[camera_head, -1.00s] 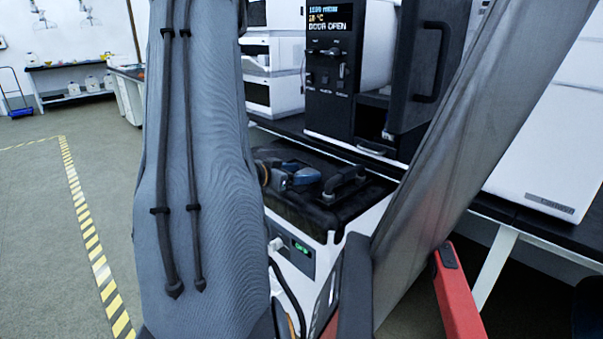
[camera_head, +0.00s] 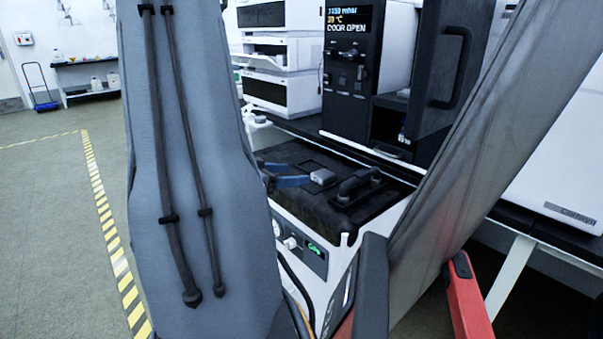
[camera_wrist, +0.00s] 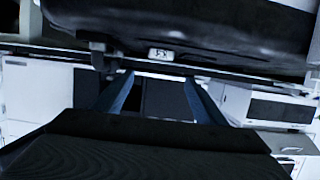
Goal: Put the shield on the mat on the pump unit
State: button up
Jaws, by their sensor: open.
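The pump unit (camera_head: 302,247) is a white box with a small green display, in the middle of the head view. A black mat (camera_head: 298,156) covers its top. A small grey block (camera_head: 322,177), apparently the shield, lies on the mat beside a black handle-like part. It also shows in the wrist view as a small pale piece with dark marks (camera_wrist: 163,54) against the black surface. My gripper (camera_head: 298,174) has blue fingers, open and empty, just left of the block. In the wrist view my gripper (camera_wrist: 158,78) has its fingers spread apart, with the block beyond the tips.
A black handle-like part (camera_head: 360,186) stands on the mat at right. Behind is a black oven-like cabinet (camera_head: 345,85) with its door (camera_head: 450,65) open and a screen reading "DOOR OPEN". White stacked instruments (camera_head: 283,60) stand at its left. Open floor (camera_head: 60,230) lies to the left.

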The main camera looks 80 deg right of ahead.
jog(key=shift+w+a+r, duration=0.15)
jog(key=shift+w+a, duration=0.1)
jog(key=shift+a, duration=0.15)
